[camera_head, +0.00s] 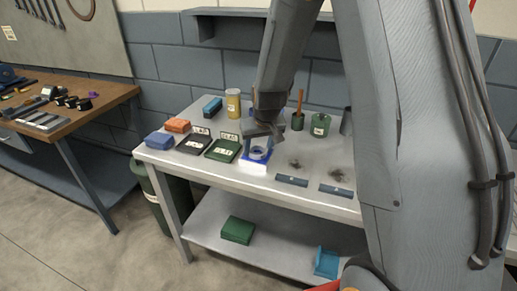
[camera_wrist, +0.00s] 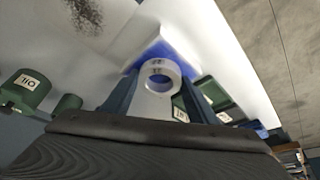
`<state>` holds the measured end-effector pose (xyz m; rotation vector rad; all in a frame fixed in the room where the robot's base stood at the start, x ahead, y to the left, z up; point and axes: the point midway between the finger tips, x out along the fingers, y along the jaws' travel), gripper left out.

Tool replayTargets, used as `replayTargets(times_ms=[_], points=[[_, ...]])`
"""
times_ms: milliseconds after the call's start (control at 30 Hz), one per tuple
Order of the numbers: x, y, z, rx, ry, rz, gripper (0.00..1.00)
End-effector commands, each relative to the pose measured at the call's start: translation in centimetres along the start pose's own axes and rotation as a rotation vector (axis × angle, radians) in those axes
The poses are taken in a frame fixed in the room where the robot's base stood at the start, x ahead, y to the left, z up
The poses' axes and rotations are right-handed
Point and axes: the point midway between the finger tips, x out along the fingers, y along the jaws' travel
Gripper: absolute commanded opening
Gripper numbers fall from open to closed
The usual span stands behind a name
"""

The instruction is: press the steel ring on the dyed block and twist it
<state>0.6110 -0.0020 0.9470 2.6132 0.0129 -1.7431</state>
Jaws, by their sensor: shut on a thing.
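The steel ring (camera_head: 258,157) is a pale, short open ring at the blue block on the grey bench. In the wrist view the ring (camera_wrist: 176,75) faces the camera, with small dark marks on its rim. My gripper (camera_head: 261,138) reaches down from above and is shut on the ring, with one finger on each side. The fingers also show in the wrist view (camera_wrist: 158,86). The dyed block (camera_head: 246,157) is blue with a bright white lower front; its blue face shows behind the ring in the wrist view (camera_wrist: 134,60). I cannot tell whether ring and block touch.
Dark and green open cases (camera_head: 222,151) stand left of the block. A green pot (camera_head: 320,126) and a cup with an orange-handled tool (camera_head: 298,120) stand behind to the right. Two dark bars (camera_head: 292,180) lie at the front edge, with dark smudges behind them.

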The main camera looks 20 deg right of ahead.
Motion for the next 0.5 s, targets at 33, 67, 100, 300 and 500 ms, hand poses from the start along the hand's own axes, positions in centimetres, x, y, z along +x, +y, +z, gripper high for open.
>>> replayTargets(times_ms=[33,67,100,300,500], points=[[0.16,-0.07,0.13,0.0,-0.003,0.0,0.17],[0.17,-0.07,0.14,0.001,-0.003,0.0,0.17],[0.17,-0.09,0.15,0.004,-0.003,0.001,0.17],[0.21,-0.12,0.19,0.013,-0.005,0.003,0.17],[0.21,-0.15,0.2,0.022,-0.005,0.006,0.17]])
